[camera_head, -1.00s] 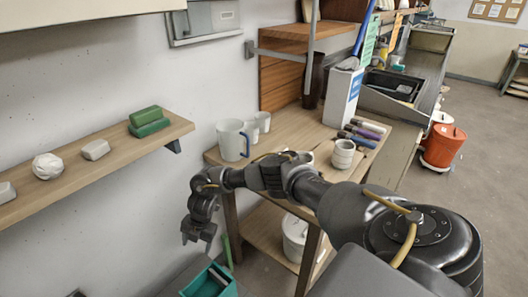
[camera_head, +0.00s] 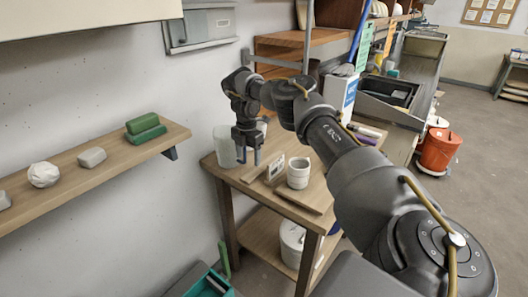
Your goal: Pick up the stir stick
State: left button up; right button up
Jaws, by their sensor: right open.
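My right gripper (camera_head: 248,160) hangs over the left part of the wooden work table (camera_head: 286,207), fingers pointing down. Its two fingers are apart with nothing visible between them. A thin light-brown strip (camera_head: 258,170), which may be the stir stick, lies on the table just below and right of the fingertips. I cannot tell whether the fingers touch it. Another flat brown strip (camera_head: 303,201) lies along the front edge; I cannot tell which is the stick. A white pitcher (camera_head: 224,146) stands behind the gripper, partly hidden. My left gripper is not in view.
A white ribbed cup (camera_head: 298,173) and a small pale block-like item (camera_head: 275,167) stand right of the gripper. Dark-handled tools (camera_head: 364,136) lie behind my forearm. A white bucket (camera_head: 292,243) sits on the lower shelf. A wall shelf (camera_head: 95,165) is at left.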

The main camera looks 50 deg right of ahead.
aim_at(249, 176)
notch_tip(249, 176, down, 3)
jog(key=shift+f, duration=0.1)
jog(key=shift+f+p, duration=0.55)
jog(key=shift+f, duration=2.05)
jog(key=c, duration=1.3)
